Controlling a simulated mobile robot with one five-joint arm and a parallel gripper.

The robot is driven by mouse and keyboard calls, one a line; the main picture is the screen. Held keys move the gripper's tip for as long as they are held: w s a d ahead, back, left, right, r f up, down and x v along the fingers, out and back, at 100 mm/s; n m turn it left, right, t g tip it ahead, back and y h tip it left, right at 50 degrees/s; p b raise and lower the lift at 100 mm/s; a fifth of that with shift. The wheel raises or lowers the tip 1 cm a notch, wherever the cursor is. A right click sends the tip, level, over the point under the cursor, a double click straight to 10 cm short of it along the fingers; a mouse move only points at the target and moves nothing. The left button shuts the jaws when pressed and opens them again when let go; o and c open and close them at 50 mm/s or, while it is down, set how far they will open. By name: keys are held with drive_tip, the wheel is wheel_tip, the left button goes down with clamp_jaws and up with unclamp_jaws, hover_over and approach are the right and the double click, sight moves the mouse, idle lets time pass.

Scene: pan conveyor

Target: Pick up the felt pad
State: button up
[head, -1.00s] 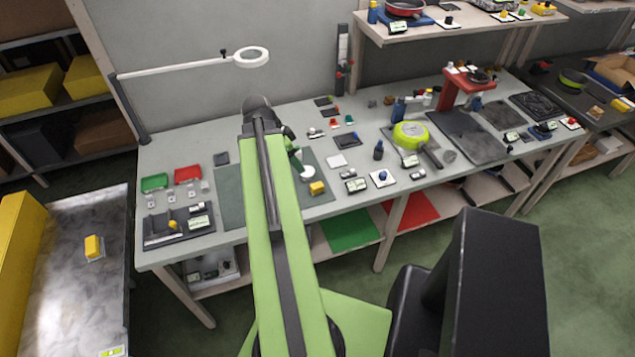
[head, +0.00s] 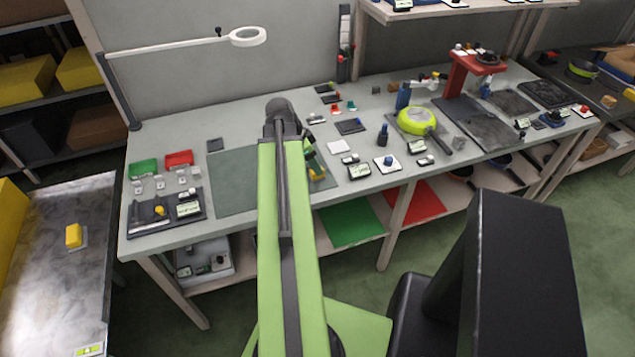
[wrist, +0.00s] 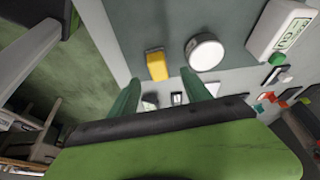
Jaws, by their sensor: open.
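My gripper (wrist: 160,77) is open and empty above the bench; in the head view it is mostly hidden behind my arm (head: 311,158). A yellow block (wrist: 156,65) lies beyond the fingertips in the wrist view, and a white round disc (wrist: 205,53) lies just right of it. I cannot tell for certain which thing is the felt pad. Neither is touched by the gripper.
A large grey-green mat (head: 232,180) left of my arm is largely bare.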

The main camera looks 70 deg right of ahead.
drive_tip(key=b+x, duration=0.5)
drive_tip(key=shift+a+f, duration=0.2)
drive_tip(key=shift+r, duration=0.15)
drive_tip(key=shift+c, duration=0.2)
clamp_jaws()
